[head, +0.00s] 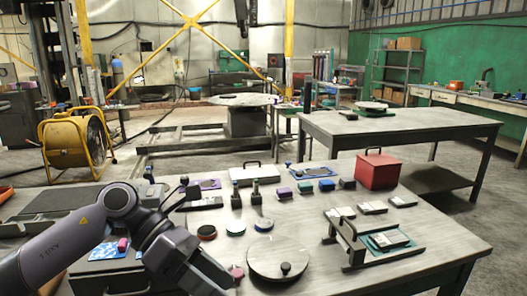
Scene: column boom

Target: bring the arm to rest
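One of my arms, the left (60,243), comes in from the lower left. It is grey and bends at a rounded joint (120,203) over the left part of the near workbench (330,245). From there its darker links (185,262) run down to the right and leave the picture at the bottom edge. I see no gripper fingers that I can make out on it. The arm hides part of the bench's left side. My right arm and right gripper do not show.
The bench holds a round grey disc with a knob (279,263), a dark rack (352,243), a red box (377,170), a white case (251,175) and several small blocks. A second table (400,128) stands behind. A yellow fan (75,138) stands at left.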

